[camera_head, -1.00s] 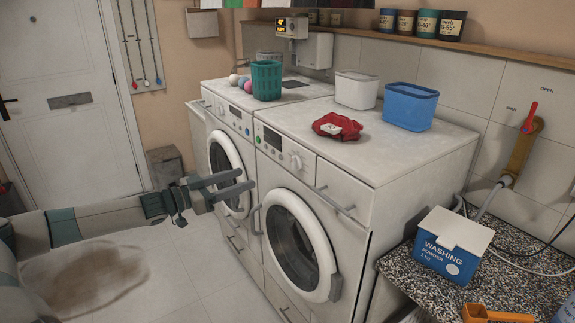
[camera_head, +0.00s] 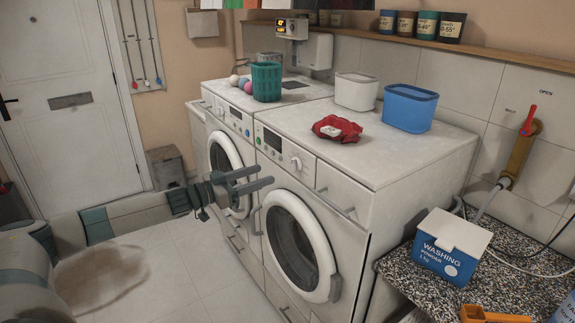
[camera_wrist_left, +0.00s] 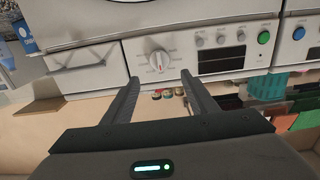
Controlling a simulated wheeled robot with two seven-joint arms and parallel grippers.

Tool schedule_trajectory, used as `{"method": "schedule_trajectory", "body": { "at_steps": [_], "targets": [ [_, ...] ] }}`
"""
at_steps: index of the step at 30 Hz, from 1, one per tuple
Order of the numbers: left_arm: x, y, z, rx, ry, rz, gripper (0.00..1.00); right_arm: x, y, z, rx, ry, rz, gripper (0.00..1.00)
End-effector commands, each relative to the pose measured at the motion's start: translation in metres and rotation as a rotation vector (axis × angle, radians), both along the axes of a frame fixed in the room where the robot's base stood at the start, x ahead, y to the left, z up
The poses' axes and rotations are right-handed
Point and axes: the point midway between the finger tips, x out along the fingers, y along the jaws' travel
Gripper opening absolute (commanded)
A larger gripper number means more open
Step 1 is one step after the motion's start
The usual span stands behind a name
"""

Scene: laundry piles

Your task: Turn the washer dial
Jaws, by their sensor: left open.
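The near washer (camera_head: 345,215) has a round pale dial (camera_head: 296,163) on its front panel, right of a dark display. My right gripper is not in view.
A second machine (camera_head: 212,105) stands left of the near one. A red cloth (camera_head: 337,128), white tub (camera_head: 356,90), blue tub (camera_head: 410,107) and green basket (camera_head: 266,81) sit on top. A drawer handle (camera_head: 335,202) juts out right of the dial.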

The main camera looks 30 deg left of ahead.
Motion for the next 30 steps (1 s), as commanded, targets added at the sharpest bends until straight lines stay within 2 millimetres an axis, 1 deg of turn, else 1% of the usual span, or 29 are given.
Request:
{"method": "schedule_trajectory", "body": {
  "at_steps": [1, 12, 24, 30],
  "targets": [
    [0.005, -0.002, 0.003, -0.001, -0.003, 0.0, 0.53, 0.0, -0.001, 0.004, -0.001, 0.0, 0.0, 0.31],
    [0.041, -0.017, 0.004, 0.0, -0.003, -0.001, 0.53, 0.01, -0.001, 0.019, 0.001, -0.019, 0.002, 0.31],
    [0.086, -0.036, 0.003, -0.002, -0.001, 0.0, 0.53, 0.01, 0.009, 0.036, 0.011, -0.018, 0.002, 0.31],
    [0.097, -0.041, 0.001, 0.001, 0.0, -0.001, 0.53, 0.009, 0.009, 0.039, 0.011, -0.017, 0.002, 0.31]
  ]
}}
